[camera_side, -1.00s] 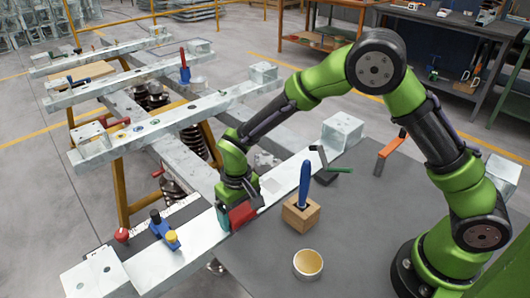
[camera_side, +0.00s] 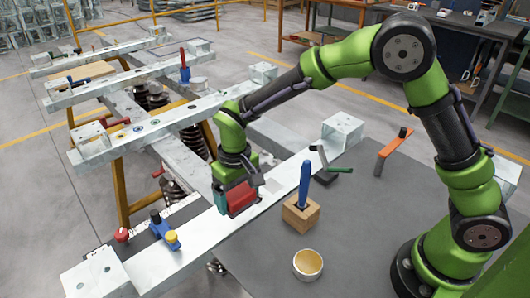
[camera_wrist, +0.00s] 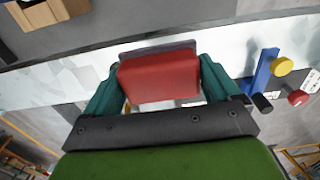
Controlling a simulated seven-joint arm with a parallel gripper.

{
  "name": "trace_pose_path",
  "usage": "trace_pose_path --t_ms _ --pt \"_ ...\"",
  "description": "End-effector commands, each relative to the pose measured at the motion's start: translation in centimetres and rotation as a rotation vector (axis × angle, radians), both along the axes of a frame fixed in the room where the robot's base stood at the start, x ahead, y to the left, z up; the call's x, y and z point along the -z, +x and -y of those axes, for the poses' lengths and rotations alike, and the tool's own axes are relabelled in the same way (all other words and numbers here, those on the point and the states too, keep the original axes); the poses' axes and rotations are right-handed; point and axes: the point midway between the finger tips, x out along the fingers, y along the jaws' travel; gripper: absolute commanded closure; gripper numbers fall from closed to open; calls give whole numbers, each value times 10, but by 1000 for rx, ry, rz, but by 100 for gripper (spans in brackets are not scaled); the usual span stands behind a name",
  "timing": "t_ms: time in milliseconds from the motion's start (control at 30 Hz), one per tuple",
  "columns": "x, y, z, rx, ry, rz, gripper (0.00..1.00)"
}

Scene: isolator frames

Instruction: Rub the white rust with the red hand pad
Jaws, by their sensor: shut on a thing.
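My gripper (camera_side: 233,186) is shut on the red hand pad (camera_side: 241,197), over the front galvanized beam (camera_side: 180,257). In the wrist view the pad (camera_wrist: 158,78), with a grey layer at its far edge, sits between the two teal fingers of my gripper (camera_wrist: 160,72). The pad looks close above the beam; I cannot tell whether it touches. The beam (camera_wrist: 60,88) has pale, mottled patches, but I cannot clearly tell the white rust from the zinc pattern. The pad and gripper hide part of the beam.
A wooden block with a blue-handled tool (camera_side: 304,190) and a round pot (camera_side: 308,264) stand on the grey table (camera_side: 360,230). A green-handled tool (camera_side: 335,169) lies near the beam. A blue clamp with a yellow knob (camera_side: 168,235) and a red knob (camera_side: 121,235) are at the left.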

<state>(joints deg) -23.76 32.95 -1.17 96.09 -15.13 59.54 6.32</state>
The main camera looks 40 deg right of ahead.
Motion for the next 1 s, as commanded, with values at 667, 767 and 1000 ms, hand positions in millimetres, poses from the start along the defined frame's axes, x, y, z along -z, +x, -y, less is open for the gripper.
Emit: trace_pose_path --t_ms 667,767,1000 --pt "-30 0 0 0 0 1 35" --pt "-30 0 0 0 0 1 35" --pt "-30 0 0 0 0 1 35"
